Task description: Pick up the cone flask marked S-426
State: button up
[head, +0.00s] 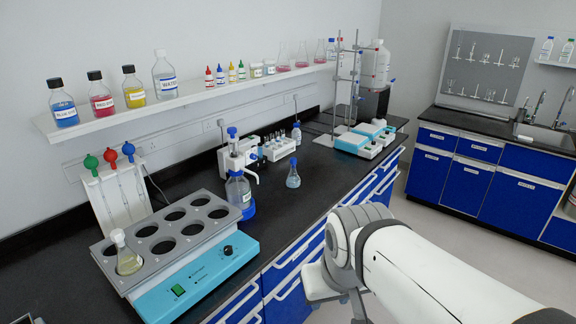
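Two cone flasks stand low in the head view, and I cannot read a mark on either. One cone flask (127,256) with yellowish liquid sits in the front left opening of the grey water bath rack (185,226). Another cone flask (293,178) with pale blue liquid and a blue stopper stands on the black bench near its front edge. More cone flasks with pink liquid (283,60) stand on the wall shelf. My arm reaches in from the lower right, in front of the bench. The fingers of my gripper do not show.
A dispenser bottle (238,188) stands between the water bath and the bench flask. A tube rack (278,148), stirrers with stands (352,141) and a pipette stand (116,197) are on the bench. Reagent bottles line the shelf (190,98). Open floor lies at the right.

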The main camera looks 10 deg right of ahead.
aim_at(293, 181)
jog(key=z, duration=0.3)
jog(key=i, duration=1.1)
jog(key=z, duration=2.35)
jog(key=i, duration=1.5)
jog(key=u, duration=2)
